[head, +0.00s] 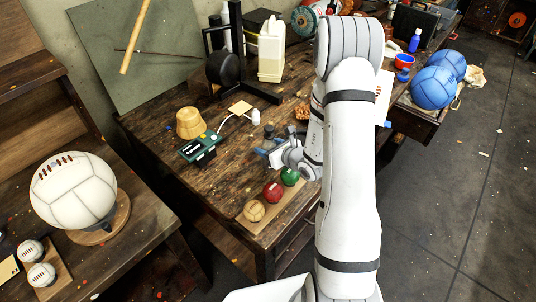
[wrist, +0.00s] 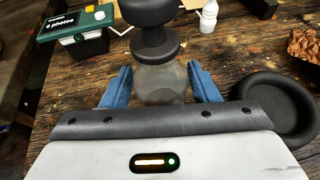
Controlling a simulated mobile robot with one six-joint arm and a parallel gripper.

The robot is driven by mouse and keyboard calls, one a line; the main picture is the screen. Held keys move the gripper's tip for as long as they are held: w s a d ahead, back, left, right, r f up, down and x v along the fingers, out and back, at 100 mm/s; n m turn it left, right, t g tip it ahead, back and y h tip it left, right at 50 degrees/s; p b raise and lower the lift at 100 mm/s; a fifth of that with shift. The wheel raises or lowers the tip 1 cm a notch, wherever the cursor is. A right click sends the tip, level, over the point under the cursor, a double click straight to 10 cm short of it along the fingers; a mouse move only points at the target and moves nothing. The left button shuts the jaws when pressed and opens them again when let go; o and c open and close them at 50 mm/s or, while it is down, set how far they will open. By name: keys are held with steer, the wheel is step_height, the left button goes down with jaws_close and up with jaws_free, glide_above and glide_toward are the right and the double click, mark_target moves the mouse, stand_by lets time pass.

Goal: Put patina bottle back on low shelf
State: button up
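A hazy, round-bodied grey bottle (wrist: 160,84) with a dark, disc-like neck and cap stands between the blue fingers of my gripper (wrist: 160,82) in the wrist view. I read no label, but it looks like the patina bottle. The fingers appear to press its sides, and its cap is cut off by the top edge. In the head view, my gripper (head: 272,150) is low over the workbench, beside the three small balls; the bottle is hard to make out there. I cannot pick out the low shelf for certain.
A green box (head: 200,145), a small white bottle (head: 256,117) and a tan block (head: 190,123) are close by on the workbench (head: 155,130). A round black dish (wrist: 274,108) lies right of my gripper. Red (head: 272,192) and green (head: 289,176) balls sit near the front edge.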

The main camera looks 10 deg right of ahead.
jaws_close()
stand_by(0.4)
steer(key=shift+r, duration=0.1)
